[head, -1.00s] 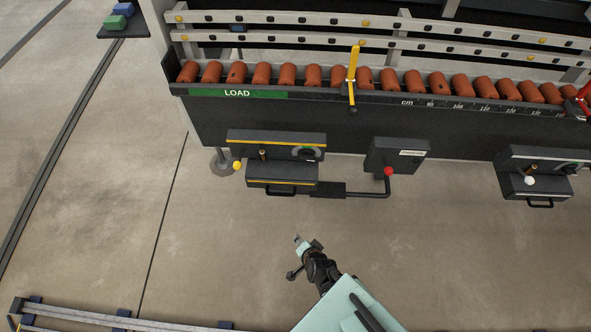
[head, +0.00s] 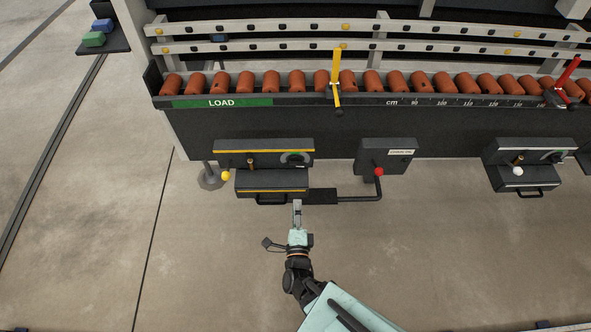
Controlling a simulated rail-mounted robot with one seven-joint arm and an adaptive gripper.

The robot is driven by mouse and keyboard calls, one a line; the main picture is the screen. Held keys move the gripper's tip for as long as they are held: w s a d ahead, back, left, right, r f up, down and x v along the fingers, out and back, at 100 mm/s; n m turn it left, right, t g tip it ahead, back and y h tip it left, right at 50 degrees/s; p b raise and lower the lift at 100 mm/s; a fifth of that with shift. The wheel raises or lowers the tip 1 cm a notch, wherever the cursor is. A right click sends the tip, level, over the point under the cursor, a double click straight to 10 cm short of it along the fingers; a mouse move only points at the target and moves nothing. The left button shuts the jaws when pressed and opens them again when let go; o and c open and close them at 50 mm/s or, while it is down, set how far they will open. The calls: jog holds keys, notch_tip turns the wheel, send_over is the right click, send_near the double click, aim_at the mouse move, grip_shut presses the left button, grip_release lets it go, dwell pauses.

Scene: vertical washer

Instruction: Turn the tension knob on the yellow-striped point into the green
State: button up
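The yellow-striped point is a dark upper housing (head: 233,147) above a dark lower box (head: 272,183), both with a yellow stripe along the edge. A round dial (head: 295,158) with a small green part sits at the right of the upper housing; its pointer is too small to read. A small brass-coloured post (head: 250,163) stands at its left. I cannot tell for certain which of these parts is the tension knob. My gripper (head: 297,204) is just in front of the lower box, below the dial in the picture. Its fingers are too small to tell open from shut.
A yellow ball (head: 225,176) is at the point's left. A bent dark bar (head: 350,198) runs right to a red ball (head: 379,171) by another dark box (head: 386,153). A white-striped point (head: 521,150) is farther right. Orange rollers lie above. The floor in front is clear.

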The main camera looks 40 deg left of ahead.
aim_at(296, 166)
jog(key=b+x, duration=0.3)
jog(key=x, duration=1.2)
jog(key=shift+w+a+b, duration=0.1)
jog(key=shift+w+b, duration=0.15)
jog(key=shift+b, duration=0.05)
jog(key=shift+c, duration=0.3)
grip_shut()
